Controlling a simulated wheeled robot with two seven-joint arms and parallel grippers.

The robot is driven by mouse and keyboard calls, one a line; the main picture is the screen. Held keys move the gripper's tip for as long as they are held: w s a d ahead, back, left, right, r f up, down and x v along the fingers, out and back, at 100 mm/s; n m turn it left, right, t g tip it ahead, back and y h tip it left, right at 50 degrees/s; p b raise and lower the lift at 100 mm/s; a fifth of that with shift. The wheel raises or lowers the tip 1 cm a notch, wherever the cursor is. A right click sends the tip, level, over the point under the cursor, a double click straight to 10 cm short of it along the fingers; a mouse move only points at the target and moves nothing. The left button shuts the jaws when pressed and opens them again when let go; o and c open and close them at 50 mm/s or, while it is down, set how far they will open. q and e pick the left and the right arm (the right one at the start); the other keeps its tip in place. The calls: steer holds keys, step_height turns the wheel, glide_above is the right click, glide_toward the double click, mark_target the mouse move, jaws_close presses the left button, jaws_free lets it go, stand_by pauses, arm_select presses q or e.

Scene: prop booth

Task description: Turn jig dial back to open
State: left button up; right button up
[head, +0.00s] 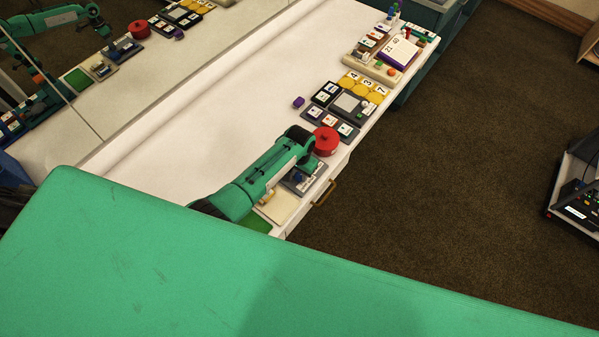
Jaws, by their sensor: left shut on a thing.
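The jig (316,182), a small grey-blue block with pale markings, sits near the front edge of the white table. My left arm comes over it from the left, and my left gripper (306,165) points down at its far part. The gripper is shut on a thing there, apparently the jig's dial. The fingers and wrist hide the dial, so its setting cannot be read. My right gripper is not in view.
A red round lidded pot (326,141) stands close beside the gripper. Beyond it are card tiles (322,117), yellow number discs (364,87) and a calendar block (402,53). A cream board (278,207) and green mat (255,222) lie nearer. The table's left side is clear.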

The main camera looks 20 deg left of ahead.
arm_select(q)
steer(key=shift+m, duration=0.3)
steer(key=m, duration=0.3)
steer(key=shift+m+p, duration=0.4)
steer(key=m, duration=0.4)
steer(key=shift+m, duration=0.3)
steer(key=m, duration=0.4)
steer(key=shift+b, duration=0.3)
steer(key=m, duration=0.4)
steer(key=shift+b, duration=0.4)
steer(key=shift+m, duration=0.5)
